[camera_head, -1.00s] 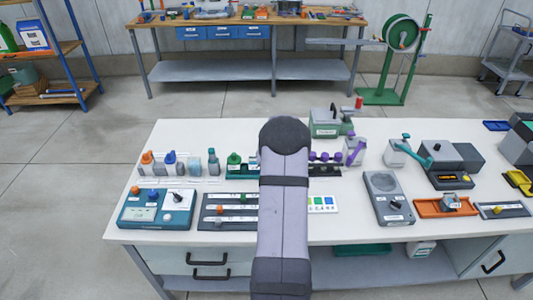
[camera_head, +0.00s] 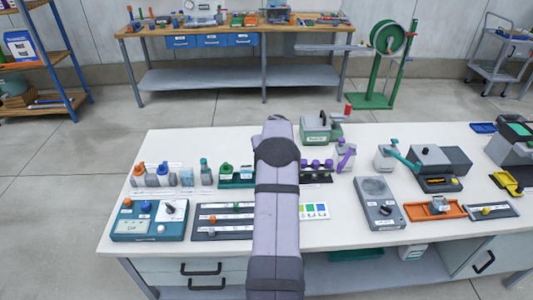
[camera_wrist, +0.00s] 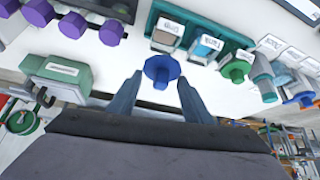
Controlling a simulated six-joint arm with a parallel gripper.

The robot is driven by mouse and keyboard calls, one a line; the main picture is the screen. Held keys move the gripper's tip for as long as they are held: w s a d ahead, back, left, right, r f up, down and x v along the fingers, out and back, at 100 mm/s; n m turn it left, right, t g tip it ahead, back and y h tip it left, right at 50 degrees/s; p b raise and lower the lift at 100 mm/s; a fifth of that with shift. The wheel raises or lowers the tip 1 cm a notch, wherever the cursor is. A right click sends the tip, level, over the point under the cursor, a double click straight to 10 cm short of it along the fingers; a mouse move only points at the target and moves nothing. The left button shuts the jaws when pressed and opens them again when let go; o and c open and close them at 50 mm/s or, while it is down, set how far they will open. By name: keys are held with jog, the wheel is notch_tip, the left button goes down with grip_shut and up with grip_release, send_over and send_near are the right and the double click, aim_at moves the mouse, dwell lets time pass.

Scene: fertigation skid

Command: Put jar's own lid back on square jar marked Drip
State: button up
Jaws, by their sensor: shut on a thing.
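My gripper (camera_wrist: 161,80) is shut on a blue lid (camera_wrist: 162,70) with a round knob, held above the white bench top in the wrist view. The square jar marked Drip (camera_wrist: 165,36) stands just beyond the lid in a dark green rack (camera_wrist: 203,14). It is lidless, with brownish contents showing at its top. The lid is apart from the jar, slightly nearer my gripper. A second lidless jar (camera_wrist: 205,49), with blue contents, and a green-capped jar (camera_wrist: 237,67) stand beside it. In the head view my arm hides the gripper, lid and Drip jar; the rack's left part (camera_head: 238,184) shows.
Several small bottles (camera_head: 163,176) stand left of the rack. A purple-capped row (camera_head: 316,170) and a green machine (camera_head: 318,130) are close on the right. Control boxes (camera_head: 150,220) and a grey unit (camera_head: 379,203) lie nearer the front edge. Bare bench separates them.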

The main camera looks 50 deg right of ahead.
jog(key=shift+f, duration=0.2)
jog(key=shift+f+b, duration=0.5)
jog(key=shift+f, duration=0.85)
jog(key=shift+f+b, duration=1.05)
jog(key=shift+f, duration=0.05)
jog(key=o, duration=1.1)
jog(key=shift+r, duration=0.15)
jog(key=shift+r+p, duration=1.65)
jog(key=shift+r, duration=1.75)
